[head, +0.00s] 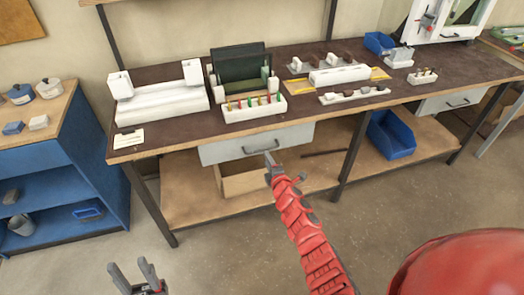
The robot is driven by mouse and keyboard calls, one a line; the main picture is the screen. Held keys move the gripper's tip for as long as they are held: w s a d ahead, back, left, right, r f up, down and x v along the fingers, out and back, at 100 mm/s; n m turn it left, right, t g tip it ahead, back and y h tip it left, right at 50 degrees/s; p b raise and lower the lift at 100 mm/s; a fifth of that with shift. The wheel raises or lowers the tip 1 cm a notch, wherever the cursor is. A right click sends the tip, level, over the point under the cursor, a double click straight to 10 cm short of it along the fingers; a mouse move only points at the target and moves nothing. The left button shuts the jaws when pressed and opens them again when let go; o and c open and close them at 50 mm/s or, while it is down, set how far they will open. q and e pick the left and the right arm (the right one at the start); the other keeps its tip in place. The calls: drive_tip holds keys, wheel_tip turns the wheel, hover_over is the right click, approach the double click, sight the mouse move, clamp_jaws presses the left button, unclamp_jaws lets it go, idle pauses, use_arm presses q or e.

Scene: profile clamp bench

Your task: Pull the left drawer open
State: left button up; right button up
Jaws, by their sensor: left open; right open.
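The left drawer (225,152) is a light grey front under the bench top, with a dark bar handle (256,151). It looks shut, its front close under the bench edge. My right gripper (269,160), at the end of a red arm, is open at the right part of the handle. Its fingertips overlap the handle in the picture; I cannot tell whether they touch it or straddle it. My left gripper (130,268) is open and empty at the bottom left, over the floor, well away from the drawer.
The brown bench top (165,141) carries white fixtures and a white bin of coloured-handled tools (254,108). A second drawer (436,104) is at the right. Below are a lower shelf, an open cardboard box (241,184) and a blue bin (392,136). Floor in front is clear.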

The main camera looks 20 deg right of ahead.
sight(262, 150)
drive_tip(key=shift+b+x, duration=1.35)
drive_tip(key=shift+x, duration=2.45)
drive_tip(key=shift+a, duration=0.1)
clamp_jaws()
